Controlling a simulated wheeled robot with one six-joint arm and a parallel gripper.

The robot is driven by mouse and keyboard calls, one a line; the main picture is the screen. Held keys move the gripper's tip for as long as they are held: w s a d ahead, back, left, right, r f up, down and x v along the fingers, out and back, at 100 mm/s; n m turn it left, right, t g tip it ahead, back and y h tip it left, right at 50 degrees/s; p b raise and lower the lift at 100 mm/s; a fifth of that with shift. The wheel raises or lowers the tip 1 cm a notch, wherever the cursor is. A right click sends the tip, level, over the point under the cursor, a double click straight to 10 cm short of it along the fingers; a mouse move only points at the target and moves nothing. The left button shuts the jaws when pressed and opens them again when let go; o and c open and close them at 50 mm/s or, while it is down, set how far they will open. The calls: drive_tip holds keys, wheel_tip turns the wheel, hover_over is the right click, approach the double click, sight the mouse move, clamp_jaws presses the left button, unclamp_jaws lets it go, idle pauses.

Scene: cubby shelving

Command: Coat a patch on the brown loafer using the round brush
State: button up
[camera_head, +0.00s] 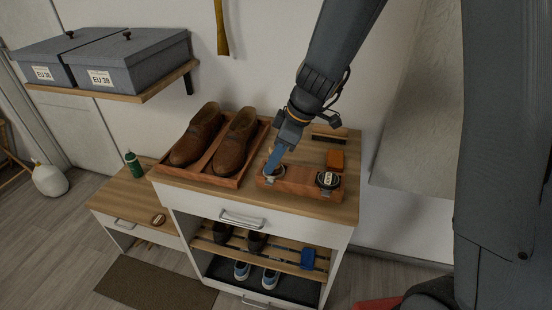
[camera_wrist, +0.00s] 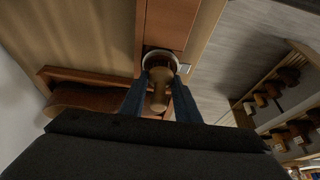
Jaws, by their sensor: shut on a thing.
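Two brown loafers, left (camera_head: 197,136) and right (camera_head: 237,141), stand in a wooden tray (camera_head: 226,183) on the cabinet top. My gripper (camera_head: 274,164), with blue fingers, points down to the right of them, over the left end of a reddish-brown wooden holder (camera_head: 298,187). In the wrist view my gripper (camera_wrist: 160,98) is shut on the round brush (camera_wrist: 159,92), whose tan, round-ended handle stands between the fingers. The brush's lower end is at a round, pale-rimmed tin (camera_wrist: 160,57); its bristles are hidden. The tin also shows under the fingers in the head view.
A dark-lidded round tin (camera_head: 328,179) sits at the holder's right end. An orange-brown block (camera_head: 335,159) and a wooden brush (camera_head: 330,133) lie behind it. A green bottle (camera_head: 133,165) stands on the lower bench. Grey boxes (camera_head: 130,62) sit on a wall shelf at left.

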drive_tip(key=shift+s, duration=0.1)
drive_tip(key=shift+r+p, duration=1.85)
drive_tip(key=shift+r, duration=1.65)
